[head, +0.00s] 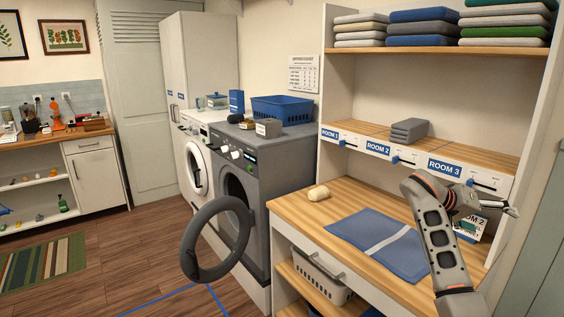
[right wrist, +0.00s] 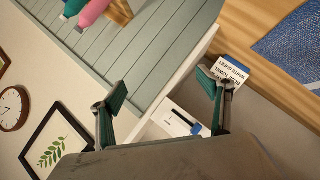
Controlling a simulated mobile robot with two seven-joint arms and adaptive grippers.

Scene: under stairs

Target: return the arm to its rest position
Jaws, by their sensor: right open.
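My right arm (head: 437,235) rises from the lower right in the head view and bends over the right end of the wooden counter. Its gripper (head: 512,209) points to the right, above the counter and below the ROOM 3 label. In the right wrist view the gripper (right wrist: 163,85) has its two fingers well apart, with nothing held between them. My left arm and left gripper are not in view.
A folded blue cloth (head: 383,243) with a pale stripe lies on the counter, beside a small beige object (head: 318,193). A printed card (head: 473,224) is partly hidden behind my right gripper. Grey folded towels (head: 409,131) rest on the shelf. The grey washer door (head: 190,245) stands open.

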